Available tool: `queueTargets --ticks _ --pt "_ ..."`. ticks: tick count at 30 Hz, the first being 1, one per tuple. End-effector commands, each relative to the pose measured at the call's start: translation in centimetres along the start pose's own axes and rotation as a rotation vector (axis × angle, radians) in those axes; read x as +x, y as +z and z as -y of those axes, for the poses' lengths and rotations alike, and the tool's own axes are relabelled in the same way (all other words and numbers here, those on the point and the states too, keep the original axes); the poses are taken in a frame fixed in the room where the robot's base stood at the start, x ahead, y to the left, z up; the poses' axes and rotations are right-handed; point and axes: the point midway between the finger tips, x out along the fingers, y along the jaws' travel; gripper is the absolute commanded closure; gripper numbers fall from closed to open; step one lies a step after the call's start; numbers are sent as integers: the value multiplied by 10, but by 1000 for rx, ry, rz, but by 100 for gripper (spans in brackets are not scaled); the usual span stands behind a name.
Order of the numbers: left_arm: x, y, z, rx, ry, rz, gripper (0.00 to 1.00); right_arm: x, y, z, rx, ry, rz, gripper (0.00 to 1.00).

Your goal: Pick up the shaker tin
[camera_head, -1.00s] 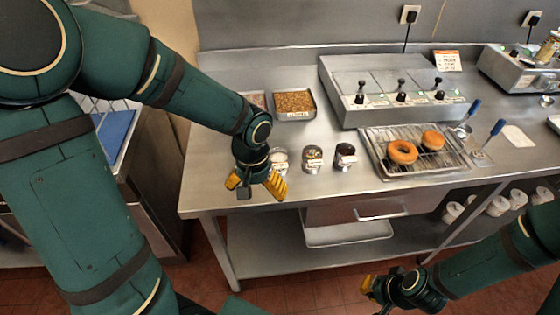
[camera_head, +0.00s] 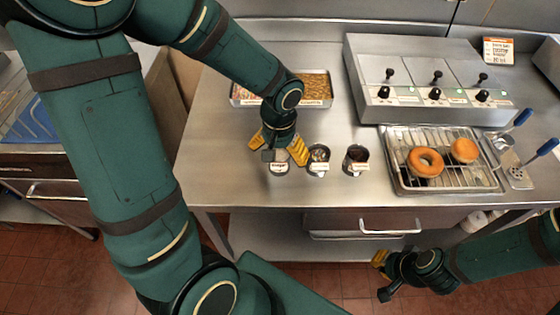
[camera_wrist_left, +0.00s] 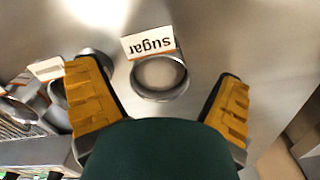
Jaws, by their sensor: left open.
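A small round metal tin (camera_head: 279,168) with a white label stands on the steel counter, leftmost in a row of tins. In the left wrist view, the tin (camera_wrist_left: 160,76) has a card reading "sugar", upside down in the picture. My left gripper (camera_head: 278,148) is open above and behind this tin in the head view, its yellow fingers spread. In the wrist view the tin lies between the fingers but further ahead, apart from both. My right gripper (camera_head: 382,276) is in front of the counter, low and empty; its finger opening is unclear.
Two more tins (camera_head: 319,161) (camera_head: 356,160) stand close to the right. A rack tray (camera_head: 400,183) with two doughnuts is further right. A steel unit with levers (camera_head: 400,60) and a topping tray (camera_head: 319,90) are behind. The counter left of the gripper is clear.

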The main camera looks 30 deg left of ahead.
Motion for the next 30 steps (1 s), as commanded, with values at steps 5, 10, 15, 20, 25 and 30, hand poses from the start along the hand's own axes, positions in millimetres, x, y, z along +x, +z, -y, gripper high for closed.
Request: queueTargets --ticks 5,10,15,20,25,30 --pt "28 -2 1 0 -1 4 7 8 3 -3 -2 -1 7 100" --pt "38 -2 1 0 0 1 7 9 4 -4 -3 -1 10 100" --pt "37 -2 1 0 0 0 7 9 4 -3 -3 -1 10 100" --pt "37 -2 1 0 0 0 51 9 4 -3 -3 -1 10 100" --pt "37 -2 1 0 0 0 83 9 4 -3 -3 -1 10 100" --pt "37 -2 1 0 0 0 83 9 4 -3 -3 -1 10 100"
